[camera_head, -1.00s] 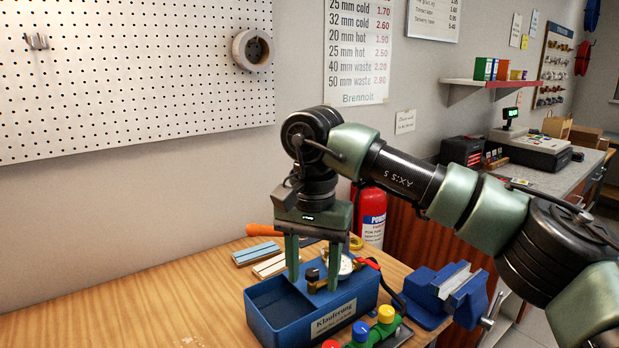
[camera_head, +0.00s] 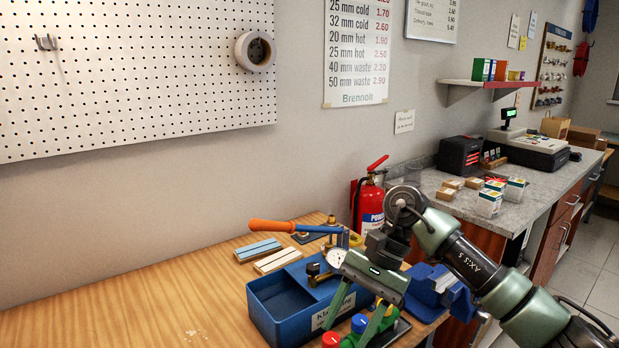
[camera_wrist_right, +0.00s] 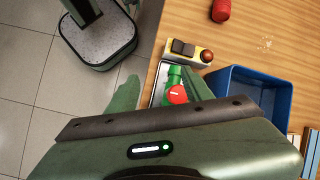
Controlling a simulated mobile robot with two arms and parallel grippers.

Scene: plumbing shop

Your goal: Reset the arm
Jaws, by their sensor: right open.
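My right arm comes in from the right in the head view. Its gripper (camera_head: 348,328) is open and tilted, with its fingers pointing down over the front right of the blue bin (camera_head: 262,318). Nothing shows held between the fingers. A pressure gauge (camera_head: 336,257) with brass fittings sits at the bin's right part, partly hidden by the gripper. In the right wrist view the spread fingers (camera_wrist_right: 160,90) frame a green body with a red knob (camera_wrist_right: 177,94); contact cannot be told. My left gripper is out of view.
A blue vise (camera_head: 440,290) stands at the right of the wooden bench, partly behind my arm. An orange-handled tool (camera_head: 272,226) and blue and cream strips lie behind the bin. A red fire extinguisher (camera_head: 369,205) stands behind. The bench's left side (camera_head: 120,310) is mostly clear.

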